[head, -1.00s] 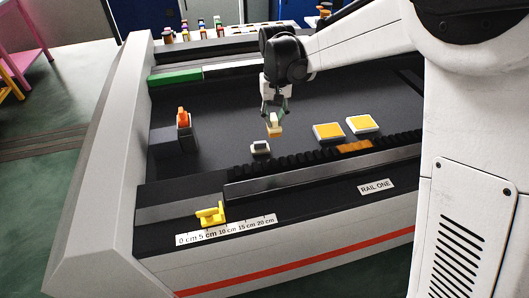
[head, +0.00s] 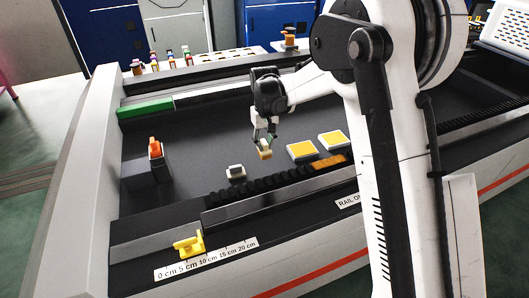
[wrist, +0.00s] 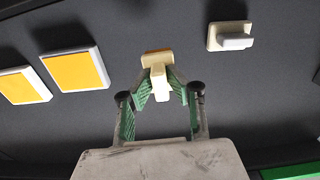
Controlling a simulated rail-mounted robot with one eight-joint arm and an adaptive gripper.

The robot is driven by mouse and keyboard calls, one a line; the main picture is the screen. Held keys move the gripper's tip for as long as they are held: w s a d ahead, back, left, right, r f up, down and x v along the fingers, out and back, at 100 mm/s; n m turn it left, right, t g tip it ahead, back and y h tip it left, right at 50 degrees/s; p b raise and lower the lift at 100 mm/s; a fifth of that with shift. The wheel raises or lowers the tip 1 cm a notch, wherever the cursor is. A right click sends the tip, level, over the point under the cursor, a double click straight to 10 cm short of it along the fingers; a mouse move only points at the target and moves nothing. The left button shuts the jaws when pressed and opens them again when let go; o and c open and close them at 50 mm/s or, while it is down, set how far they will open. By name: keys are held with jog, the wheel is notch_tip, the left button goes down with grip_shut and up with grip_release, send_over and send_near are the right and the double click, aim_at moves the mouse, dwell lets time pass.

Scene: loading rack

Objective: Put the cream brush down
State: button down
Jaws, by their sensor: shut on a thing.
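The cream brush (head: 265,151) is between the fingers of my gripper (head: 265,135), over the dark deck of the rack (head: 200,150). In the wrist view, the green-padded fingers (wrist: 160,88) are shut on the stem of the brush (wrist: 158,58), and its wider cream block points away from me. In the head view, the brush hangs below the fingers with its tan end down. I cannot tell whether it touches the deck.
Two yellow-topped white pads (head: 302,150) (head: 332,139) lie to the right. A black ribbed strip (head: 270,178) runs in front. A grey block with an orange piece (head: 155,149) stands left. Deck behind is clear.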

aim_at(265, 152)
jog(key=shift+f, duration=1.95)
jog(key=shift+f, duration=0.1)
jog(key=c, duration=1.7)
grip_release()
notch_tip(265, 152, up, 12)
jog(key=shift+r, duration=0.1)
jog(key=shift+r, duration=0.1)
